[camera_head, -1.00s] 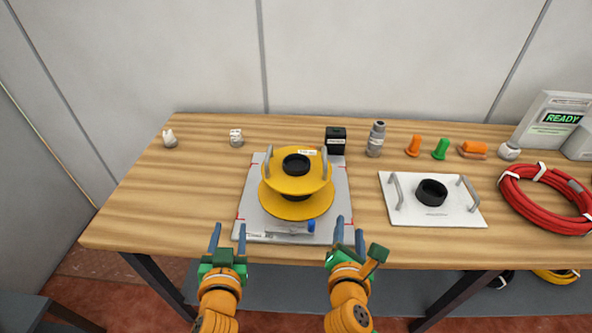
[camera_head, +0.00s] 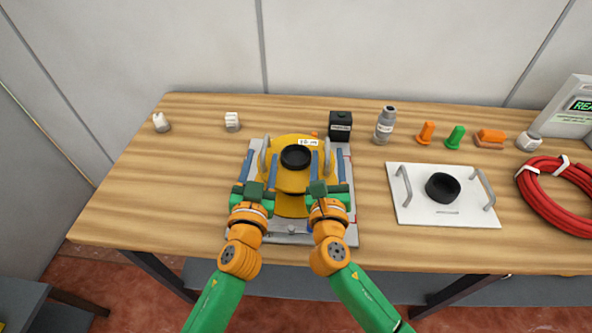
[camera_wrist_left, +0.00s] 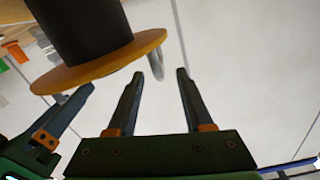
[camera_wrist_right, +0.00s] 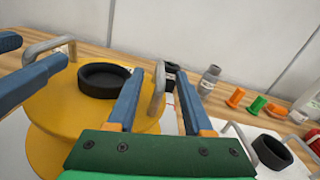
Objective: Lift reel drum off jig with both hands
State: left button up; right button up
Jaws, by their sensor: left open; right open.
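The yellow reel drum (camera_head: 291,181), with a black hub ring and two grey upright handles, sits on the grey jig plate (camera_head: 338,230). My left gripper (camera_head: 260,162) is open, with its fingers either side of the drum's left handle (camera_head: 264,156); that handle also shows between the fingertips in the left wrist view (camera_wrist_left: 155,66). My right gripper (camera_head: 326,162) is open, with its fingers either side of the right handle (camera_head: 327,157); that handle shows between the fingers in the right wrist view (camera_wrist_right: 158,90). My grippers hide part of the drum's lower flange and the jig.
A white plate (camera_head: 410,213) with two handles and a black ring lies to the right. A black box (camera_head: 340,126) and a grey bottle (camera_head: 384,126) stand behind. Red cable (camera_head: 553,197) lies far right. The table's left side is largely clear.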

aim_at(327, 140)
pick_arm(q)
jog(key=shift+w+d, duration=0.15)
jog(key=shift+w, duration=0.9)
jog(key=shift+w+d, duration=0.1)
jog(key=shift+w, duration=0.95)
pick_arm(e)
jog(key=shift+w+d, duration=0.15)
jog(key=shift+w, duration=0.9)
jog(key=shift+w+d, duration=0.1)
jog(key=shift+w, duration=0.95)
pick_arm(q)
grip_shut()
pick_arm(e)
grip_shut()
pick_arm(q)
jog(key=shift+a, duration=0.1)
